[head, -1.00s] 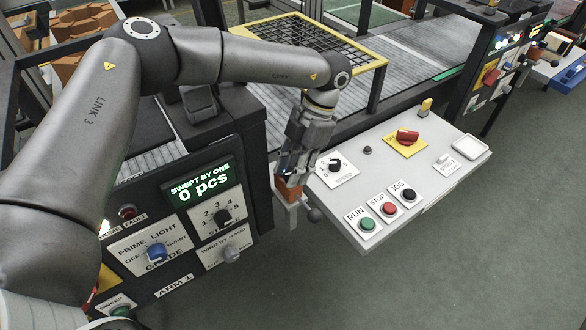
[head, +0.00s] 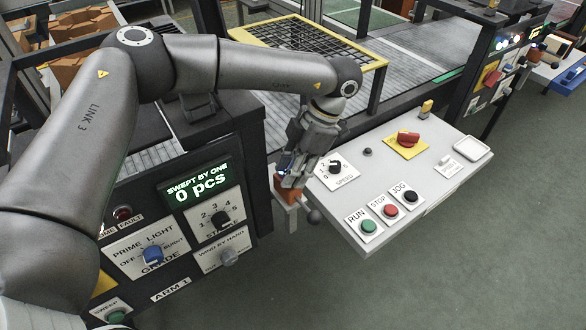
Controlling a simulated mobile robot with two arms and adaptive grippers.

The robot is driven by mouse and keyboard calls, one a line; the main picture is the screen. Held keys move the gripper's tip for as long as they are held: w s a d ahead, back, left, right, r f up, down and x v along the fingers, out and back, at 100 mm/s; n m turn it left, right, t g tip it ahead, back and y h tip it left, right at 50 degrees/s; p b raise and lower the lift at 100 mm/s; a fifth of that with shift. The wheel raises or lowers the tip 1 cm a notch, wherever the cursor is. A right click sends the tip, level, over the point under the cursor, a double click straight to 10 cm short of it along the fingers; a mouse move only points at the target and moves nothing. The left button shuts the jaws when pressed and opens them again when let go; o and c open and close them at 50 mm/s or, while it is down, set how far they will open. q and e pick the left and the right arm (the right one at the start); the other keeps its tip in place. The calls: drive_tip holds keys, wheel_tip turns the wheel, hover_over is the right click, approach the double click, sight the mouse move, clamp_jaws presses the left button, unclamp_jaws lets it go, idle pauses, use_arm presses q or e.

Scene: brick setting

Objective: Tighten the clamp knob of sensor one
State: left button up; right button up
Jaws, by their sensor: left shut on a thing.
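My left gripper (head: 292,178) points down at the near end of the conveyor, between the dark control cabinet and the light grey console. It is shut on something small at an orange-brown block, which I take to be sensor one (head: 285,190). The fingers hide what they hold; it looks to be the clamp knob. The block stands on a pale bracket (head: 289,214), and its lower part shows below the fingers. A dark round knob (head: 313,215) sits beside the bracket, apart from the fingers. My right gripper is not in view.
The light grey console (head: 440,175) with run, stop and jog buttons and a red switch (head: 408,139) lies close on the right. The dark cabinet's display (head: 198,184) reads 0 pcs. Open green floor (head: 450,270) lies in front.

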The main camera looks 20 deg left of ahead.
use_arm(q)
drive_tip(key=o, duration=0.7)
drive_tip(key=shift+o, duration=0.2)
drive_tip(key=v, duration=1.2)
drive_tip(key=shift+r, duration=0.1)
